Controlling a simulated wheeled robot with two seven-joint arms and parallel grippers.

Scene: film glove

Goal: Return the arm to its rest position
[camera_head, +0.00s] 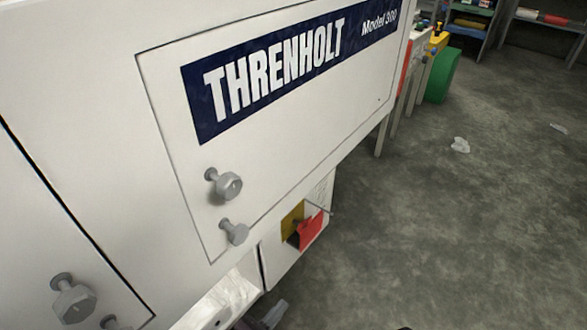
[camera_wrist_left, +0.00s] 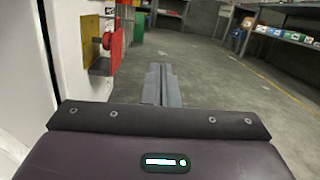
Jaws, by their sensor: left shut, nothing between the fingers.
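My left gripper (camera_head: 272,312) shows at the bottom edge of the head view, beside the lower front of the white machine, with most of it cut off by the frame. In the left wrist view its two grey fingers (camera_wrist_left: 162,80) are together, with nothing between them. They point out over open floor, to the right of the machine and apart from it. My right gripper does not show in either view.
The white THRENHOLT machine (camera_head: 340,110) fills the left, with grey knobs (camera_head: 229,186) sticking out. A green bin (camera_head: 441,76) and shelves stand behind. The concrete floor (camera_head: 470,230) is mostly clear.

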